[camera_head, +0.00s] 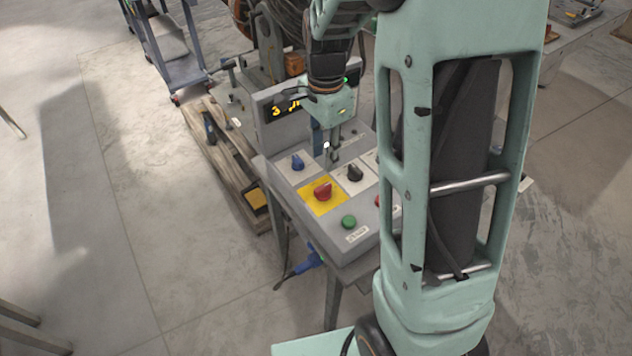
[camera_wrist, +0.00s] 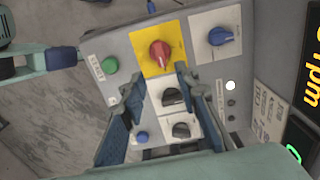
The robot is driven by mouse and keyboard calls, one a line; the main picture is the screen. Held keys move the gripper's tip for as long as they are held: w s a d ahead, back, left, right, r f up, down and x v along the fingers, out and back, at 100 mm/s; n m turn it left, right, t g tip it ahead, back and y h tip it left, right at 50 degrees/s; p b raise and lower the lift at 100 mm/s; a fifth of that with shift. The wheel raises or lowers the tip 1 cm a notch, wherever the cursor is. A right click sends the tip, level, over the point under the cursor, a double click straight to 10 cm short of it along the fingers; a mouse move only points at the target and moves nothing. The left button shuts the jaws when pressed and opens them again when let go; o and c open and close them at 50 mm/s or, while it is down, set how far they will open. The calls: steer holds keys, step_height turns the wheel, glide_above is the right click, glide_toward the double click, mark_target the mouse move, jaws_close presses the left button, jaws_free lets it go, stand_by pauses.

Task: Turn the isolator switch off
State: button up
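A red rotary knob on a yellow plate, which looks like the isolator switch (camera_head: 323,191), sits on the sloped grey control panel (camera_head: 288,184). In the wrist view the red knob (camera_wrist: 160,53) lies just beyond my fingertips. My gripper (camera_wrist: 161,80) is open, with its two fingers apart and nothing held. In the head view my gripper (camera_head: 331,150) hangs above the panel, behind the red knob and apart from it. A black knob (camera_wrist: 173,97) shows between the fingers in the wrist view. Part of the panel's right side is hidden by my arm in the head view.
A blue knob (camera_head: 298,162), a black knob (camera_head: 354,173) and a green button (camera_head: 348,222) surround the yellow plate. A raised display (camera_head: 287,106) with yellow digits stands behind. A wooden pallet (camera_head: 252,217) lies left of the panel. Floor farther left is mostly clear.

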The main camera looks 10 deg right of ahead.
mark_target(323, 186)
step_height(323, 186, down, 11)
steer(key=shift+r+p, duration=0.1)
steer(key=shift+p, duration=0.2)
jaws_close()
stand_by(0.3)
